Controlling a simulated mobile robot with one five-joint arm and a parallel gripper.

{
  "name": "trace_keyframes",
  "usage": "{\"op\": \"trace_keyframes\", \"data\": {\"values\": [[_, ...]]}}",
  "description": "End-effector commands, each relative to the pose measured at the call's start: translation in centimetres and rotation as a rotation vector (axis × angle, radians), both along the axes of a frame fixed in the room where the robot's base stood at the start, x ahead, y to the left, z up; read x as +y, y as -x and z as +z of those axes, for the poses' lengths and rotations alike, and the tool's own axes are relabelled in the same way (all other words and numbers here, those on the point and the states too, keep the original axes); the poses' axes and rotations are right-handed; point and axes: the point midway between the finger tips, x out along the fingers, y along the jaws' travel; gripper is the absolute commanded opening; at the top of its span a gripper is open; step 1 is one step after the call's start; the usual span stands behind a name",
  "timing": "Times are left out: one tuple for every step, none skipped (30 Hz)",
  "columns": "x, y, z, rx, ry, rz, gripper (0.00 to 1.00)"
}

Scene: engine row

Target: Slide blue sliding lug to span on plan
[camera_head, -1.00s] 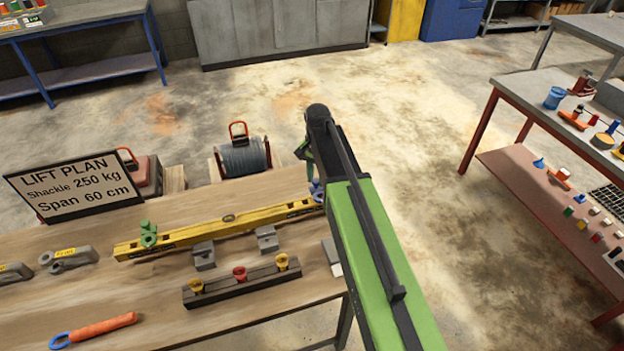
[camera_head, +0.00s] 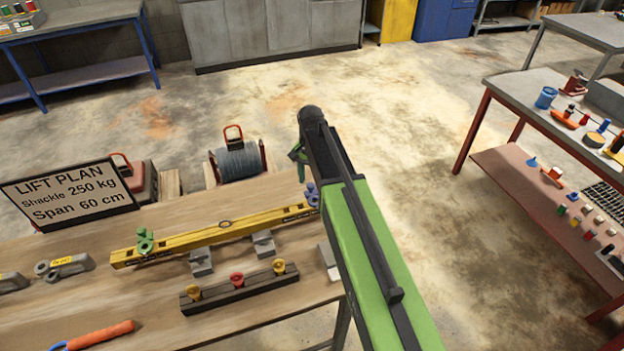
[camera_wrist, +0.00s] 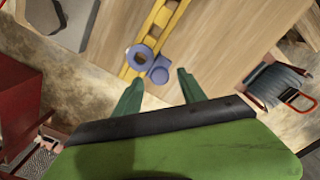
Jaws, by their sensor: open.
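The blue sliding lug (camera_head: 313,194) sits on the right end of the yellow beam (camera_head: 190,239). It also shows in the wrist view (camera_wrist: 142,60), where its ring and rounded end lie over the beam. The lift plan sign (camera_head: 68,194) reads "Shackle 250 kg" and "Span 60 cm". A green lug (camera_head: 145,241) is near the beam's left end. In the head view my arm hides most of the gripper.
Two grey blocks (camera_head: 263,244) support the beam. A dark rack (camera_head: 240,288) with yellow and red pieces stands in front. Grey shackles (camera_head: 65,266) and an orange-handled tool (camera_head: 98,335) lie to the left. A cable reel (camera_head: 238,160) stands behind the bench.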

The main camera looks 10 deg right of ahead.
Motion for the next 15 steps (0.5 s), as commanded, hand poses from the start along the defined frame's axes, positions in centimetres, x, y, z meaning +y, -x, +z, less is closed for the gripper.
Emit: {"op": "trace_keyframes", "data": {"values": [[0.0,0.0,1.5,0.000,0.000,0.000,0.48],[0.0,0.0,2.1,0.000,0.000,0.000,0.48],[0.0,0.0,2.9,0.000,0.000,0.000,0.48],[0.0,0.0,3.6,0.000,0.000,0.000,0.48],[0.0,0.0,4.3,0.000,0.000,0.000,0.48],[0.0,0.0,5.2,0.000,0.000,0.000,0.48],[0.0,0.0,5.9,0.000,0.000,0.000,0.48],[0.0,0.0,6.6,0.000,0.000,0.000,0.48],[0.0,0.0,7.5,0.001,0.001,0.000,0.48],[0.0,0.0,8.2,0.001,0.001,0.000,0.48],[0.0,0.0,8.9,0.001,0.001,0.000,0.48],[0.0,0.0,9.8,0.001,0.001,0.000,0.48],[0.0,0.0,10.4,0.001,0.001,0.000,0.48],[0.0,0.0,11.1,0.001,0.001,0.000,0.48],[0.0,0.0,12.0,0.001,0.001,0.000,0.48]]}}
